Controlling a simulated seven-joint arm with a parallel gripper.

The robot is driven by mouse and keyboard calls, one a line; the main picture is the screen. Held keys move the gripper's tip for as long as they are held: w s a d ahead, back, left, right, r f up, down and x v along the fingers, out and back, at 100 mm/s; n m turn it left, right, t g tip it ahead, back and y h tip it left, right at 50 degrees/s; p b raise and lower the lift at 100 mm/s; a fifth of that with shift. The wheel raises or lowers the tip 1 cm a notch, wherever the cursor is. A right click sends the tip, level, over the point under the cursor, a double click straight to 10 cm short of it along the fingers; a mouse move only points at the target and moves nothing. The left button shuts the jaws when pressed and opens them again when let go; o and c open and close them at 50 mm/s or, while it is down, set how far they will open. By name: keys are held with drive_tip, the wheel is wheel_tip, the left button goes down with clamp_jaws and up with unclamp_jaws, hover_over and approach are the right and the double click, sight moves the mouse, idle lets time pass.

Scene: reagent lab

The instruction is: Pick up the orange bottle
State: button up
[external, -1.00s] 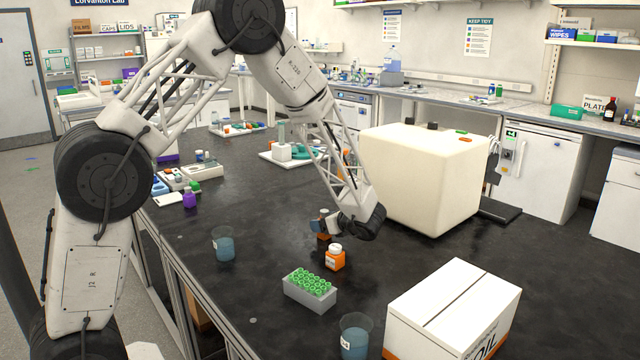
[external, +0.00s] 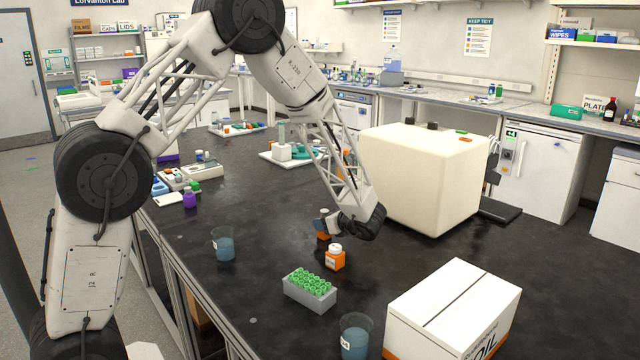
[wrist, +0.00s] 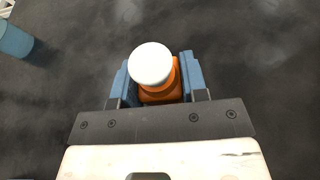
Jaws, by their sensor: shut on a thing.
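An orange bottle (wrist: 164,94) with a round white cap sits between the two blue fingers of my gripper (wrist: 155,74) in the wrist view. The fingers are shut on its sides. In the external view my gripper (external: 327,222) is low over the dark bench, and only a small orange part of the held bottle (external: 323,236) shows below the fingers. I cannot tell whether its base touches the bench. A second orange bottle (external: 335,259) with a white cap and a label stands upright just in front of my gripper.
A grey rack (external: 310,296) of green-capped tubes stands nearer the camera. Beakers of blue liquid stand at the left (external: 223,247) and front (external: 355,341). A white box (external: 452,310) is at front right, and a large cream block (external: 425,180) is behind my wrist.

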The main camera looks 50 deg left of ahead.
sight(325, 211)
drive_tip(key=shift+r, duration=0.1)
drive_tip(key=shift+r, duration=0.7)
wheel_tip(325, 211, up, 2)
drive_tip(key=shift+r, duration=0.1)
drive_tip(key=s+d+r, duration=0.1)
drive_tip(key=s+d, duration=0.2)
drive_tip(key=s, duration=1.2)
drive_tip(key=shift+s, duration=0.35)
drive_tip(key=shift+d, duration=0.1)
